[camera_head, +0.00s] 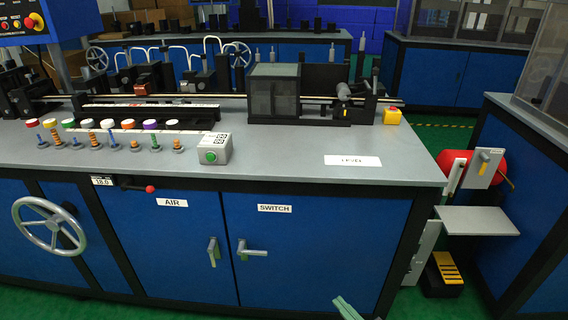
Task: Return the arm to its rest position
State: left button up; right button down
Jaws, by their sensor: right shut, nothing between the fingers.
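My right gripper (346,307) shows only in part, as a pale grey-green piece at the bottom edge, right of centre. It is shut and empty, in front of the lower blue cabinet doors and apart from them. The rest of my right arm is below the frame. My left gripper is not in view. The tape payoff seems to be the unit at the right end of the bench, with a red roll (453,170) behind a grey plate. A grey shelf (476,221) sticks out below it.
The grey bench top (290,160) carries a row of coloured knobs, a grey box with a green button (210,157) and a dark enclosure (273,92). Door handles (250,251) and a handwheel (49,226) stick out in front. A yellow-black pedal (445,271) stands on the green floor.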

jog(key=s+d+f+n+g+h, duration=0.1)
jog(key=s+d+f+n+g, duration=0.15)
jog(key=s+n, duration=0.65)
jog(key=s+d+f+n+g+h, duration=0.15)
jog(key=s+d+n, duration=0.25)
jog(key=n, duration=1.1)
jog(key=s+d+f+n+g+h, duration=0.2)
jog(key=s+d+n, duration=0.3)
jog(key=n, duration=0.7)
jog(key=a+r+m+t+y, duration=0.15)
jog(key=a+m, duration=0.35)
jog(key=a, duration=0.6)
pick_arm(q)
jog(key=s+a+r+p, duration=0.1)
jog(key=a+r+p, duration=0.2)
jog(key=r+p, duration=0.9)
jog(key=p, duration=0.4)
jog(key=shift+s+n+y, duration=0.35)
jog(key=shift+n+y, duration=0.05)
pick_arm(e)
notch_tip(320, 180, up, 12)
jog(key=s+d+h, duration=0.1)
jog(key=d, duration=0.1)
jog(key=shift+s+d+r+m, duration=0.15)
jog(key=shift+d+r+m, duration=0.05)
jog(key=shift+m, duration=0.2)
